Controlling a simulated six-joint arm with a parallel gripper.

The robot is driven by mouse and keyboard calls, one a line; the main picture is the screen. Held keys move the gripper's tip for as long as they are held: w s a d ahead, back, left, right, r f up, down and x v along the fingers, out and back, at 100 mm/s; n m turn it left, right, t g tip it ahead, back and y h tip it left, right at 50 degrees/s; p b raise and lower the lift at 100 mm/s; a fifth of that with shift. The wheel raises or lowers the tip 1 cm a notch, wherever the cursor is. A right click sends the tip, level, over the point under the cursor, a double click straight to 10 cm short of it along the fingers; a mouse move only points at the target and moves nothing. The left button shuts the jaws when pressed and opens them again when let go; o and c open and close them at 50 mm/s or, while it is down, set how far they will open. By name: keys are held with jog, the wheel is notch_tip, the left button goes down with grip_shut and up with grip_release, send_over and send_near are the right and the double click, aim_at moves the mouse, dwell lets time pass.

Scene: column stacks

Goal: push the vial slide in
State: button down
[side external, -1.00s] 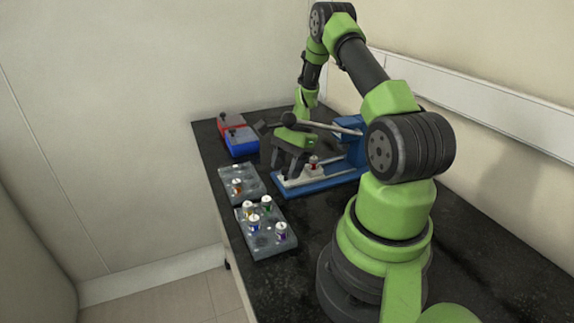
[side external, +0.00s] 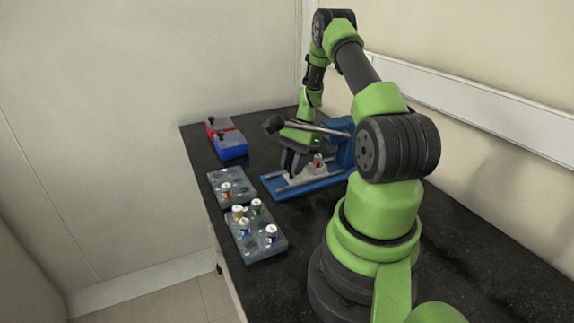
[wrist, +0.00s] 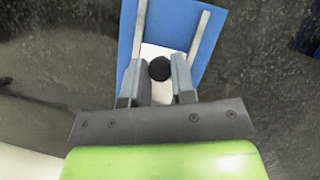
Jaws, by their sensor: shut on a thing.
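The slide (side external: 302,178) is a pale carriage on rails along a blue press base (side external: 270,192). A vial with a white cap and red band (side external: 318,163) stands upright on it. In the wrist view, the pale slide (wrist: 160,92) lies between the rails, with a round black knob (wrist: 160,69) on it. My gripper (wrist: 158,75) has a finger on each side of this knob and is shut on it. In the side view, my gripper (side external: 290,165) is low at the slide, left of the vial. The exact finger contact is hidden there.
A press lever with a black ball end (side external: 275,124) reaches over the slide. Left are a grey rack with an orange vial (side external: 226,191) and another rack (side external: 262,254) with several vials. A red and blue box pair (side external: 232,149) stands at the back left.

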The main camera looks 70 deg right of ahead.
jog(key=c, duration=0.9)
grip_release()
jog(key=shift+c, duration=0.2)
jog(key=shift+w+a, duration=0.1)
